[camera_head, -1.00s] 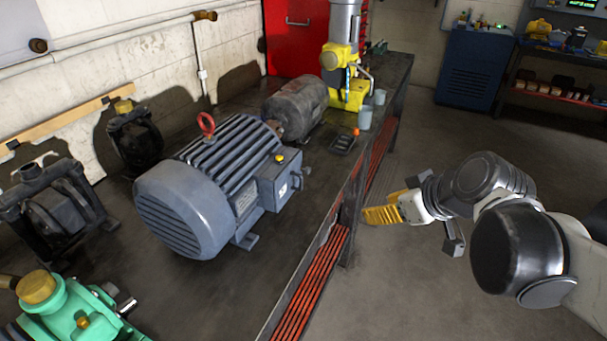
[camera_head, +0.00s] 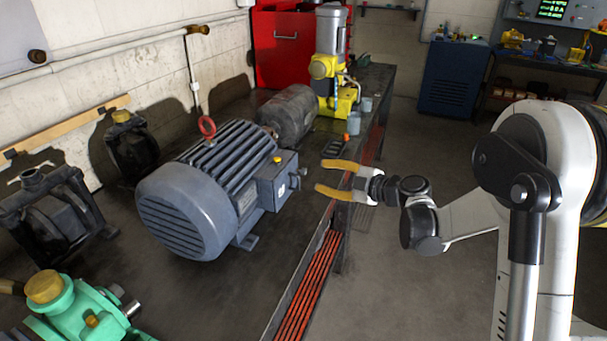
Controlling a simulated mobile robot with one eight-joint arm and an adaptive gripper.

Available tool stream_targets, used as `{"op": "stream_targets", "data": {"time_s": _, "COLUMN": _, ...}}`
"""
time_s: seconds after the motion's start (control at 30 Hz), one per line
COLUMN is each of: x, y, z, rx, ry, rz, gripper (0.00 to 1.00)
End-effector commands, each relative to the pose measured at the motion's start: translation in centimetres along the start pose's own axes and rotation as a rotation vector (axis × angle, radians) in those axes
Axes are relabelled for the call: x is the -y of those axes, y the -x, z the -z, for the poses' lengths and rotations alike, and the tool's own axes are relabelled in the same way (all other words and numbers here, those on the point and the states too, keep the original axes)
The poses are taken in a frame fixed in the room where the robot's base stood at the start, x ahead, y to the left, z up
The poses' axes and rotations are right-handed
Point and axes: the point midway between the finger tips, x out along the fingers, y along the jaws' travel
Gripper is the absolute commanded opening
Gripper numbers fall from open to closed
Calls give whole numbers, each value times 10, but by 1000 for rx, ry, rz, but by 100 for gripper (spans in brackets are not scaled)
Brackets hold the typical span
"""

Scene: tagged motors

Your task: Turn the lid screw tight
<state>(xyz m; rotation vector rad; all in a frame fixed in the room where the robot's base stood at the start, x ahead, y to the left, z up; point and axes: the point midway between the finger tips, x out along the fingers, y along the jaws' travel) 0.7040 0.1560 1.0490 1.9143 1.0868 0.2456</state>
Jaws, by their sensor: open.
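A large blue-grey finned motor (camera_head: 200,195) lies on the dark workbench, with a red lifting eye on top. On its right side is a terminal box (camera_head: 272,180) with a yellow screw (camera_head: 277,160) on its lid. My gripper (camera_head: 328,177) is open and empty, its two yellow fingers pointing left toward the terminal box. It is to the right of the box, apart from it, around the bench's right edge. How far the screw is turned in cannot be told.
Behind the motor are a dark grey motor (camera_head: 288,115), a yellow and grey machine (camera_head: 330,60) and small cups (camera_head: 354,122). Black pumps (camera_head: 50,215) and a green pump (camera_head: 75,310) stand at left. The floor right of the workbench (camera_head: 290,265) is clear.

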Motion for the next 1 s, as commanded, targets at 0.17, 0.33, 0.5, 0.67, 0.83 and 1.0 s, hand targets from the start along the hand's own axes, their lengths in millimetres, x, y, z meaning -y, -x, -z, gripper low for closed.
{"op": "stream_targets", "data": {"time_s": 0.17, "x": 3, "y": -39, "z": -1, "rx": -3, "ry": -1, "rz": 3, "gripper": 41}}
{"op": "stream_targets", "data": {"time_s": 0.33, "x": 2, "y": -65, "z": -1, "rx": 0, "ry": 0, "rz": 2, "gripper": 41}}
{"op": "stream_targets", "data": {"time_s": 0.5, "x": 1, "y": -77, "z": 0, "rx": 0, "ry": -1, "rz": 2, "gripper": 41}}
{"op": "stream_targets", "data": {"time_s": 0.67, "x": 0, "y": -79, "z": 0, "rx": 1, "ry": -2, "rz": 2, "gripper": 41}}
{"op": "stream_targets", "data": {"time_s": 0.83, "x": 0, "y": -78, "z": 0, "rx": 1, "ry": -2, "rz": 1, "gripper": 27}}
{"op": "stream_targets", "data": {"time_s": 1.0, "x": 0, "y": -78, "z": 0, "rx": 1, "ry": -2, "rz": 1, "gripper": 0}}
